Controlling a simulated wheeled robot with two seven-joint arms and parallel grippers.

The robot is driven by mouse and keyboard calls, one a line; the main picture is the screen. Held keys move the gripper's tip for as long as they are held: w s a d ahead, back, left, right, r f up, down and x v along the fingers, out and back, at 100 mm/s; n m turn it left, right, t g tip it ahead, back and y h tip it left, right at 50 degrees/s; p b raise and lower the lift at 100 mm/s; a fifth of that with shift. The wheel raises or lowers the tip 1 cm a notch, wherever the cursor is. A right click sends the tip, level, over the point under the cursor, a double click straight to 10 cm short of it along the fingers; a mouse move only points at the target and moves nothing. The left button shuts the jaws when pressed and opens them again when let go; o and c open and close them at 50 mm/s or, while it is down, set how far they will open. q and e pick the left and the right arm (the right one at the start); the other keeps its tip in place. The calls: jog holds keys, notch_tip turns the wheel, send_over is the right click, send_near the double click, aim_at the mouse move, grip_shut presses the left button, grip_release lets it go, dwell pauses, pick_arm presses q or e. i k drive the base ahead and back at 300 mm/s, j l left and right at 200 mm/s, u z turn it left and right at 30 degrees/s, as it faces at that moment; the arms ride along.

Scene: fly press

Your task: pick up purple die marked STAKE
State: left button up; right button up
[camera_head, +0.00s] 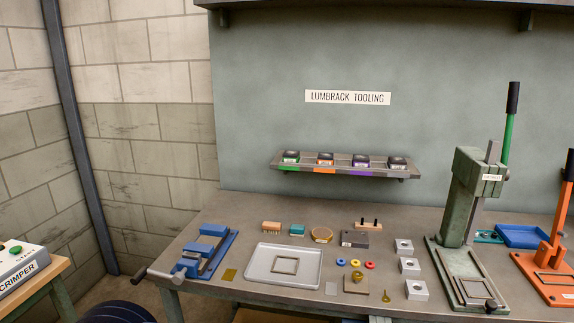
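A small dark block with a light label, the die in the purple-marked slot (361,160), sits on the wall rack (345,174). It is third from the left, with a purple strip on the rack edge below it. Its lettering is too small to read. Similar dies sit in the green-marked slot (291,156), the orange-marked slot (325,158) and at the right end (397,162). Neither of my grippers is in view.
The workbench (215,215) below holds a blue vise (205,250), a grey tray (262,270), several small parts, a green press (466,215) and an orange press (556,245). The wall above the rack is clear except for a sign (347,97).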

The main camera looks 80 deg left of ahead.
aim_at(359, 160)
jog(key=u, duration=2.4)
